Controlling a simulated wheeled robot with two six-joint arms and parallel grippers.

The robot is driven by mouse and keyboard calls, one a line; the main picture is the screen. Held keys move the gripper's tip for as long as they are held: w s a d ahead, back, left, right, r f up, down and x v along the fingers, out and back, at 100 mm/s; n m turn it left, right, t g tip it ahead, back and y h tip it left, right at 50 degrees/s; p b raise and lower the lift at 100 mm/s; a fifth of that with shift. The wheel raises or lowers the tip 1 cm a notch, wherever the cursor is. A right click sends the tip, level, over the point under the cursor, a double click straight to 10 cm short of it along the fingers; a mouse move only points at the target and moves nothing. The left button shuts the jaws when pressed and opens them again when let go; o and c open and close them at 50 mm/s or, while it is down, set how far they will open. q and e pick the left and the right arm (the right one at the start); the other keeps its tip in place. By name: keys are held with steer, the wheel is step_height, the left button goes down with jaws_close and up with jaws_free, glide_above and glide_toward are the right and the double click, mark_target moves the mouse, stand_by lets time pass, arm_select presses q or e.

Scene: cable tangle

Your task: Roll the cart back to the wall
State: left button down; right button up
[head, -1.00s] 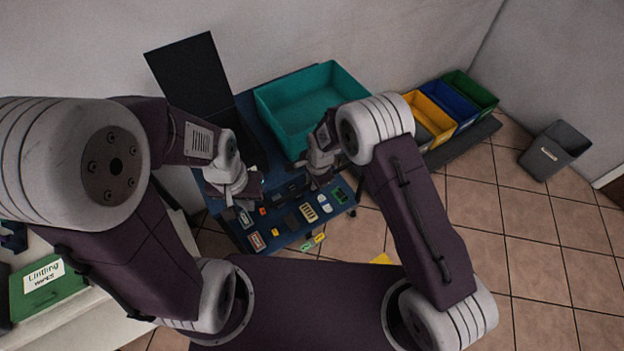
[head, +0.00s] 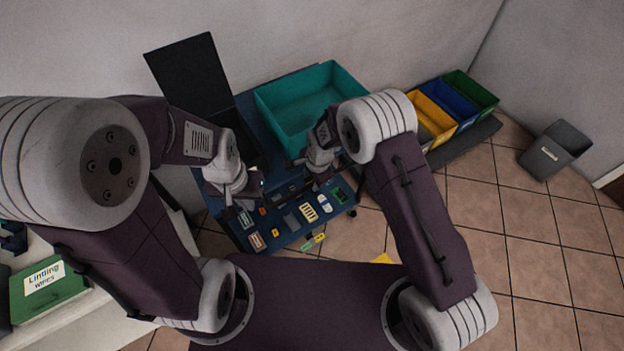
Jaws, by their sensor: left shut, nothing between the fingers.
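The blue cart (head: 283,240) stands below me against the light wall, and the gap behind it is hidden. It carries a teal bin (head: 345,82), an open black case (head: 190,75) and several small parts on its near side. My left gripper (head: 236,207) is shut and empty, at the left part of the cart top. My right gripper (head: 305,168) is by the near side of the teal bin; its fingers are small and partly hidden, so I cannot tell whether they are open.
Yellow, blue (head: 452,103) and green bins stand on a dark base right of the cart. A grey waste bin (head: 557,150) stands further right. A bench with a green wipes box (head: 50,300) is at lower left. The tiled floor (head: 520,240) at right is open.

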step_height(320, 180, up, 8)
steer(key=s, duration=0.1)
steer(key=shift+d, duration=0.4)
steer(key=shift+s, duration=0.1)
